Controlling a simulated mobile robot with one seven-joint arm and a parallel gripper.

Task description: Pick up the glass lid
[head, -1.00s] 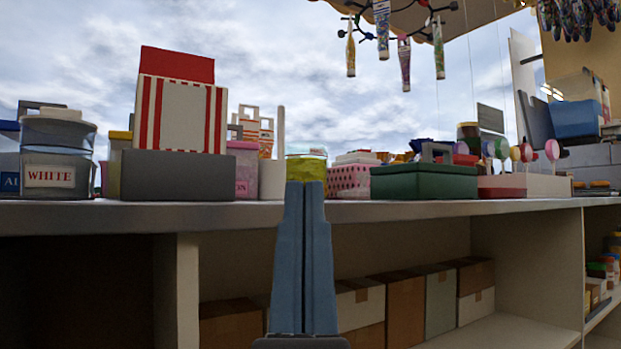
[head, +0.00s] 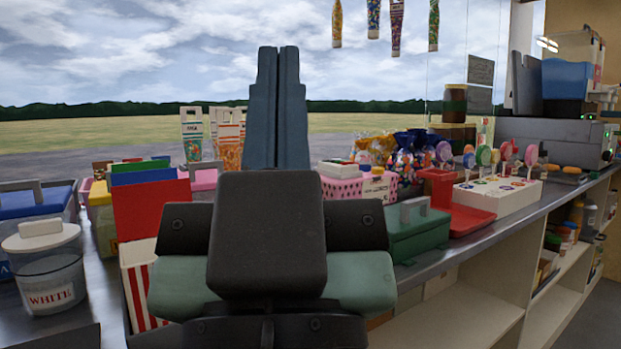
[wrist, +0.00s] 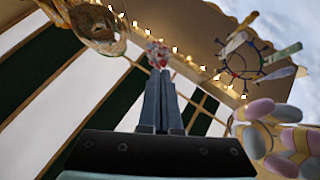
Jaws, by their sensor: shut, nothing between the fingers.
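I cannot make out a glass lid for certain in either view. A clear tub (head: 55,288) labelled WHITE stands at the left of the counter, with a pale lid (head: 42,236) with a block handle on it. My gripper (head: 278,50) points upward in the middle of the head view, its two blue-grey fingers pressed together and empty. It stands above the counter and to the right of that tub. In the wrist view my gripper (wrist: 161,76) is also shut, against the awning. My wrist hides the middle of the counter.
A red-and-white striped box (head: 150,205) stands left of my wrist. A green box with a handle (head: 420,230) and a white lollipop stand (head: 505,192) are on the right. Decorated sticks (head: 395,30) hang overhead.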

